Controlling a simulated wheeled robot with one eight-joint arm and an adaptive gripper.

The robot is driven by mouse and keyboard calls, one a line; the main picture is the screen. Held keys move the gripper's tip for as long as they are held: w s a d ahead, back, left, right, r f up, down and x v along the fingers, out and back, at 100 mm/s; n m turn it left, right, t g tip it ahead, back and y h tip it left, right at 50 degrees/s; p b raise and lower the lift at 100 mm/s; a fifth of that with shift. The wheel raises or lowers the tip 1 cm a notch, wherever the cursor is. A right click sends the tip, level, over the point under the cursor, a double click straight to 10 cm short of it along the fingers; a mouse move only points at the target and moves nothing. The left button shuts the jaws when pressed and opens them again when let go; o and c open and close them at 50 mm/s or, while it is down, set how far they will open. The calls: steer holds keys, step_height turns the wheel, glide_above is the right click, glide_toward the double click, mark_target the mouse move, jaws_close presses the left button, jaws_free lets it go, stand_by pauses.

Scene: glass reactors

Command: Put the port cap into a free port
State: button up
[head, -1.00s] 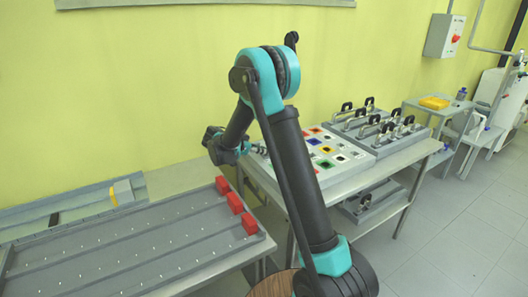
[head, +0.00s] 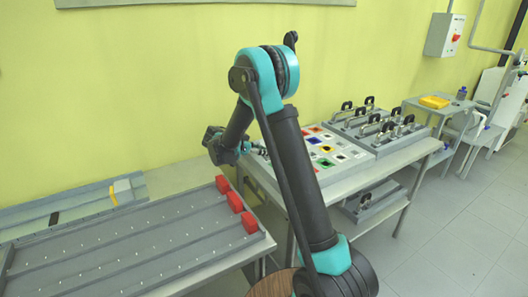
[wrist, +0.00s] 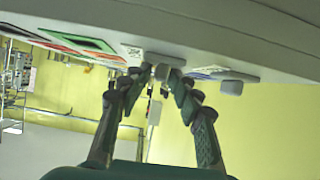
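My gripper (wrist: 159,76) shows in the wrist view with its two fingertips drawn close together. A small pale grey piece, seemingly the port cap (wrist: 161,72), sits between the fingertips, close to the panel surface. It looks held, though its contact with the panel is unclear. The panel also shows in the wrist view with a green frame (wrist: 82,42). I cannot tell which ports are free.
A grey block (wrist: 230,86) juts from the panel beside my right finger in the wrist view. Clamps with black handles (head: 375,120) stand behind the panel. A grey rack (head: 120,240) with red blocks (head: 236,202) lies to the left. A yellow tray (head: 434,102) is farther right.

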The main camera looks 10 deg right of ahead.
steer(key=v, duration=1.2)
steer(key=shift+s, duration=0.1)
steer(key=shift+r, duration=0.1)
step_height(320, 180, up, 8)
stand_by(0.7)
